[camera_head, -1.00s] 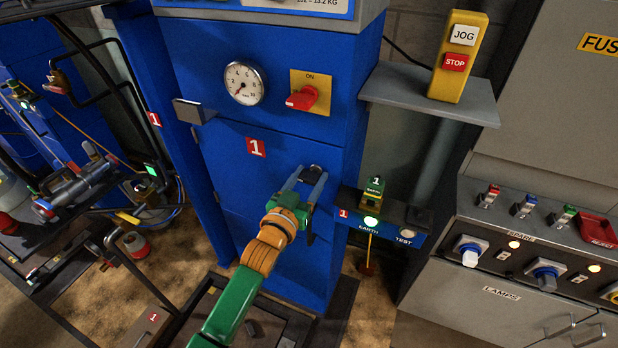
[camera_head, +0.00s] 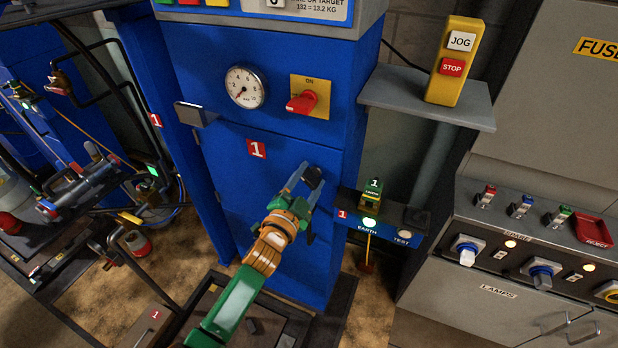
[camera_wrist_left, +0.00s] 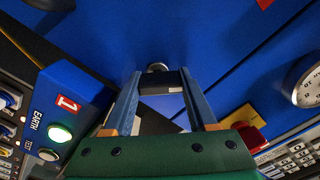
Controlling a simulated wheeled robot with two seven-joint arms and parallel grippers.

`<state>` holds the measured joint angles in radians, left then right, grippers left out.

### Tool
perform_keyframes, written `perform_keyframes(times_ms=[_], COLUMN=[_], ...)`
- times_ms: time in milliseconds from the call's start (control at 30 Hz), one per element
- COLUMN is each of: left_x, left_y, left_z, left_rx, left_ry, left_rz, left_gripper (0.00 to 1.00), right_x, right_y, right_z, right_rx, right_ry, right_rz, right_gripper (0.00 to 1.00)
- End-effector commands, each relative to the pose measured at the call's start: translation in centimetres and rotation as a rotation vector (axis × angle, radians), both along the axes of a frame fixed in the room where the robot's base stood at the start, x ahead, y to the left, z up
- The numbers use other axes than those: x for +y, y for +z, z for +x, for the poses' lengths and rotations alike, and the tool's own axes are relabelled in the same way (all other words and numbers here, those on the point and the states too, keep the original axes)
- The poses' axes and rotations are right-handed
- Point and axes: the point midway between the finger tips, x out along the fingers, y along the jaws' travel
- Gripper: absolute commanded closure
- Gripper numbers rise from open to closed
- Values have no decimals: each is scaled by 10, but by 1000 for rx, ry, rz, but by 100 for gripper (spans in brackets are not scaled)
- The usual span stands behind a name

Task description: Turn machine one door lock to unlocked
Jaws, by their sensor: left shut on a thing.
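Machine one is the blue cabinet (camera_head: 275,80) with a red "1" label on its door (camera_head: 240,185). The door lock is a dark knob (camera_head: 314,178) on the door's right side. My left gripper (camera_head: 309,173) is shut on this knob, with its blue-grey fingers on either side. In the left wrist view the fingers (camera_wrist_left: 159,88) flank the dark knob (camera_wrist_left: 160,80), with a round metal piece (camera_wrist_left: 157,67) behind it. The gripper partly hides the knob, and I cannot read any lock marking. My right gripper is not in view.
A red ON switch (camera_head: 302,102) and a gauge (camera_head: 245,87) sit above the door. The earth/test box (camera_head: 380,219) juts out close right of my gripper. A shelf (camera_head: 425,95) holds the JOG/STOP box (camera_head: 455,62). A grey control panel (camera_head: 530,210) stands at right.

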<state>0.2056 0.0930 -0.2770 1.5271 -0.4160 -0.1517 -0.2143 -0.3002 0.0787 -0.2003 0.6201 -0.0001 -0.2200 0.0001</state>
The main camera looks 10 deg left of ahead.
Motion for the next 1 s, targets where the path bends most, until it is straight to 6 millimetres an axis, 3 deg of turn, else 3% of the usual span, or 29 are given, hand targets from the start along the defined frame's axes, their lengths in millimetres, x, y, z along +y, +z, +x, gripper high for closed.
perform_keyframes(times_ms=[600, 1000], left_x=[-1, -2], left_y=[0, 0], left_z=[0, 0], left_rx=[-104, -144], left_ry=[0, 1], left_rz=[545, 752], left_gripper=[98, 98], right_x=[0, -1], right_y=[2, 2], right_z=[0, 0], right_rx=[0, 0], right_ry=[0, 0], right_rz=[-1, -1], right_gripper=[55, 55])
